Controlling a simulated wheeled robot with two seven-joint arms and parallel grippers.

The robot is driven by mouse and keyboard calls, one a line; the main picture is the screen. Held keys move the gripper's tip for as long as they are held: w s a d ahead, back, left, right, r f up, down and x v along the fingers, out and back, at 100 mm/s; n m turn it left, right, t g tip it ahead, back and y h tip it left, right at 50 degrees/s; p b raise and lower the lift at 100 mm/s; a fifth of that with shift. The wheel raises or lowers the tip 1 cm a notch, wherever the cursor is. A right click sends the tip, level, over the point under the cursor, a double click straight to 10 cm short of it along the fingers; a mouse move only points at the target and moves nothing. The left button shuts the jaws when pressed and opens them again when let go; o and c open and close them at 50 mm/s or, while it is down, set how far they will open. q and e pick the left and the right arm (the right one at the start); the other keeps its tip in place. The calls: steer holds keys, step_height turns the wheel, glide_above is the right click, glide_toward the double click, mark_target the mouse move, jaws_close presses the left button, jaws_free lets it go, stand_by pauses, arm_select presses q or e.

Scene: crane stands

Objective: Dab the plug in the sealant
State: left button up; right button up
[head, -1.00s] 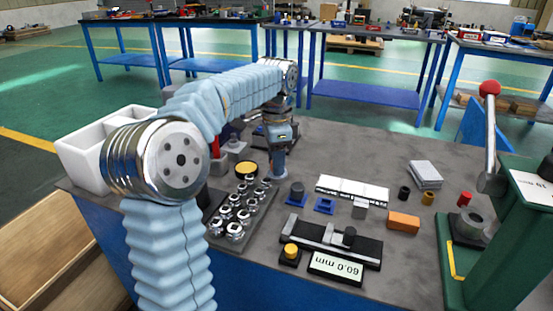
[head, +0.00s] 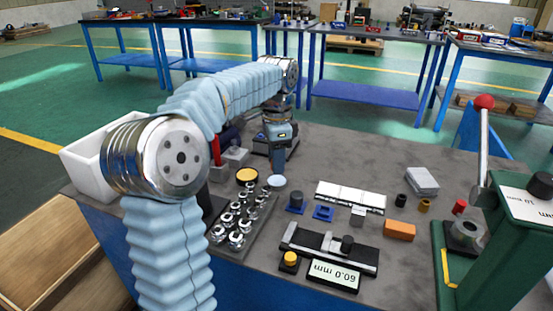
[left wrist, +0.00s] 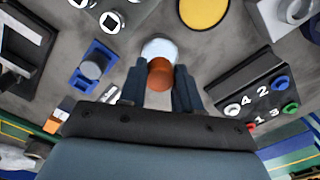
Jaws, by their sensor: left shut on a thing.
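My left gripper (head: 278,164) points down over the bench, at the pale round disc (head: 276,182). In the left wrist view its dark fingers (left wrist: 160,88) are shut on the plug, a small orange-brown cylinder (left wrist: 159,76). The plug overlaps the near edge of the pale disc (left wrist: 160,48); whether they touch, I cannot tell. A yellow disc in a dark rim (head: 247,175) sits just left of the pale one and also shows in the left wrist view (left wrist: 203,10). No label shows which disc is the sealant. My right gripper is not in view.
A tray of shiny metal fittings (head: 240,218) stands in front of the discs. Blue fixtures (head: 323,213), a gauge with a display (head: 333,274) and an orange block (head: 400,230) are to the right. A green lever press (head: 520,235) stands far right. A numbered block (left wrist: 262,100) is nearby.

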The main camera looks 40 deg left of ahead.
arm_select(q)
steer(key=shift+r, duration=2.1)
